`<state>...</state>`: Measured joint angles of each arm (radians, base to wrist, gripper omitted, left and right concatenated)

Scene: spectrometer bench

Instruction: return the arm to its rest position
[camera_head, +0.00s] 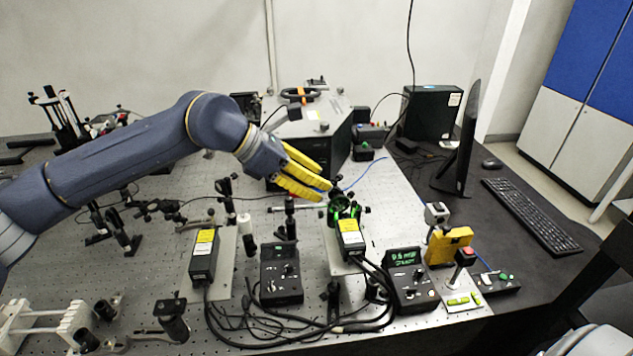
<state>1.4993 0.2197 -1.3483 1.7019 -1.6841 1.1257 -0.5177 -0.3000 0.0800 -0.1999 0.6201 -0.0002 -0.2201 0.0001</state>
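My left arm (140,146) reaches in from the left across the optical bench. My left gripper (326,188) has yellow fingers that point right and slightly down. It is near the green-lit optical mount (343,207), above the middle of the bench. The fingers look slightly apart, and I see nothing held between them, but the view is from the side and the gap at the tips is unclear. My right gripper is not in view.
Two boxes with yellow labels (204,250) (350,238), two black controllers (281,273) (407,281) and tangled cables (290,328) fill the front. A monitor (467,140) and keyboard (531,214) stand at right. Optical mounts (118,228) stand under the arm.

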